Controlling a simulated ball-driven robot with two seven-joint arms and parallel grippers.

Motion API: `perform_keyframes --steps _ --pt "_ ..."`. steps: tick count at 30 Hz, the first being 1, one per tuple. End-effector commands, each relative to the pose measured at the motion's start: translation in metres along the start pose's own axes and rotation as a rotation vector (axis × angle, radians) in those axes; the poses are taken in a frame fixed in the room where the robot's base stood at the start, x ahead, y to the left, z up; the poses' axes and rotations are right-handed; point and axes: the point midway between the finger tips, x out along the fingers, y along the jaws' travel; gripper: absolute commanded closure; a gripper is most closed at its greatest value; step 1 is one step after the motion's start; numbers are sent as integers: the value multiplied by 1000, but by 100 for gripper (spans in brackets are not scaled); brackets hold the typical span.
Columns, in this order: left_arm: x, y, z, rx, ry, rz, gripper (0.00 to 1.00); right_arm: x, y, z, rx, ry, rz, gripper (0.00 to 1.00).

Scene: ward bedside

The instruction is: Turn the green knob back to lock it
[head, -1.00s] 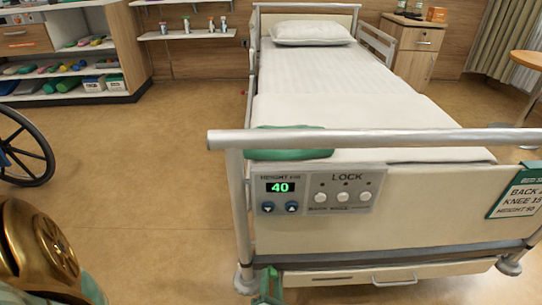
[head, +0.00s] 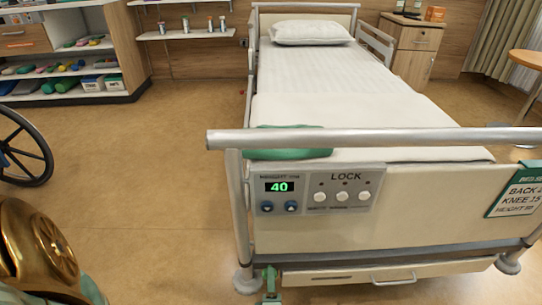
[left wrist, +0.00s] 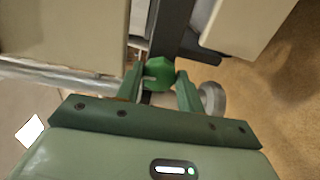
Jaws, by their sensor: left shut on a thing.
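The green knob (left wrist: 160,72) is a small faceted piece at the foot of the bed, by a dark frame bar. In the left wrist view it sits between the two green fingers of my left gripper (left wrist: 161,82), which are shut on it. In the head view the left gripper (head: 269,284) is small and low, beside the bed's near left leg; the knob itself is hard to tell from the green fingers there. My right gripper is not in view.
The bed's foot panel holds a control box (head: 315,190) reading 40, with LOCK buttons. A silver rail (head: 350,139) runs above it. A caster (head: 246,281) stands left of the gripper. A wheelchair wheel (head: 20,150) is at far left. The floor between is clear.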

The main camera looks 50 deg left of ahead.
Motion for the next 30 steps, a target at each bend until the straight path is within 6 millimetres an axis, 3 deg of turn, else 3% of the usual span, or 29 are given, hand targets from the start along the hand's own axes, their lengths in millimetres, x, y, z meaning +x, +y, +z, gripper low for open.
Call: perform_keyframes --steps 17,18,19,30 --pt "-2 -1 2 30 -6 -5 85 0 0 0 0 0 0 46" --pt "-2 -1 2 30 -7 -5 51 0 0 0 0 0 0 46" --pt "-2 -1 2 30 -6 -5 43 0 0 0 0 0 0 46" --pt "-1 -1 0 28 -2 -2 42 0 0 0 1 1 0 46"
